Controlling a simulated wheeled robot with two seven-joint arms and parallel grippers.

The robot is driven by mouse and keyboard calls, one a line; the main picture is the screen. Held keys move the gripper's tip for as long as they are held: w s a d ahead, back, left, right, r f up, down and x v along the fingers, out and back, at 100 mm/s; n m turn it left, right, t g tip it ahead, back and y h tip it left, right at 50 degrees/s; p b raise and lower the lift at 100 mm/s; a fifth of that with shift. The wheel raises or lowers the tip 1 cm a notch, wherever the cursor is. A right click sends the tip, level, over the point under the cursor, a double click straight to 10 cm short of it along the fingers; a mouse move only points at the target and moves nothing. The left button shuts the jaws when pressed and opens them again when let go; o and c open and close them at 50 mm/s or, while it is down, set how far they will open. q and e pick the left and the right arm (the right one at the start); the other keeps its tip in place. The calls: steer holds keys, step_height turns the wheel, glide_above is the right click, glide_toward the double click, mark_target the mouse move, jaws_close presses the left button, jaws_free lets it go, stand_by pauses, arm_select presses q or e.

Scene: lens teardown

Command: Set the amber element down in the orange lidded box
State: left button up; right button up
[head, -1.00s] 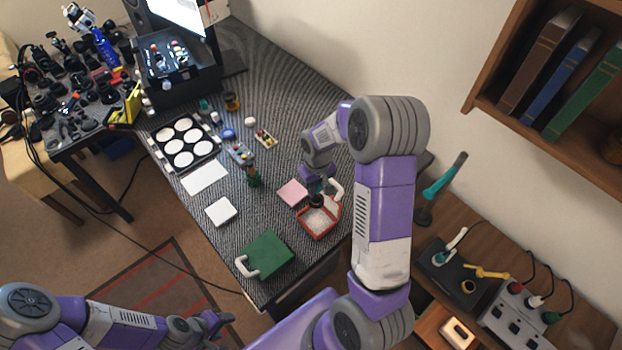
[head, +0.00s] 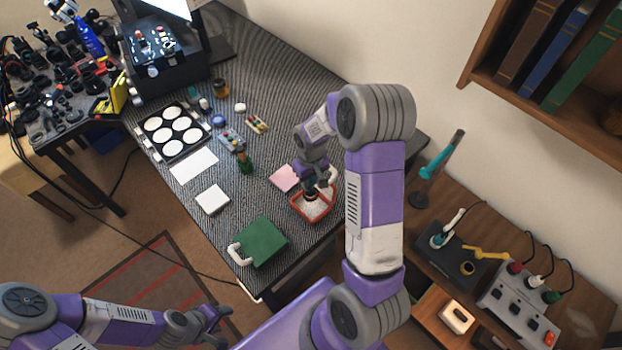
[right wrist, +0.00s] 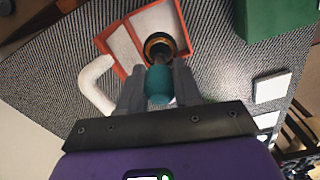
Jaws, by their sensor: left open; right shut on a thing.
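The orange box (head: 297,208) stands near the table's right edge, open, with a pale lining and orange walls. It also shows at the top of the right wrist view (right wrist: 183,22), beside a white curved handle (right wrist: 96,84). My right gripper (right wrist: 158,88) is shut on a teal-handled tool (right wrist: 159,86). At the tool's far end is a dark round cup with an amber-brown rim (right wrist: 158,44), over the box opening. Whether it touches the lining is unclear. The amber element itself is mostly hidden by the tool. My left gripper (head: 217,326) is open and empty, low, off the table.
A green box (head: 262,240) with a white handle stands at the near table edge. A pink pad (head: 284,178) lies beside the orange box. A white block (head: 212,199), a white sheet (head: 193,170) and a tray of white discs (head: 172,131) lie further left.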

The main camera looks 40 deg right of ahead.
mark_target(311, 193)
steer(key=shift+f, duration=0.1)
steer(key=shift+s+f+b, duration=0.1)
steer(key=shift+f+b, duration=1.3)
steer(key=shift+f, duration=0.2)
steer(key=shift+f, duration=0.15)
steer(key=shift+f+b, duration=1.1)
steer(key=shift+f, duration=0.15)
steer(key=shift+f+b, duration=0.55)
steer(key=shift+f, duration=0.1)
stand_by(1.4)
steer(key=shift+r+p, duration=3.8)
steer(key=shift+r, duration=1.25)
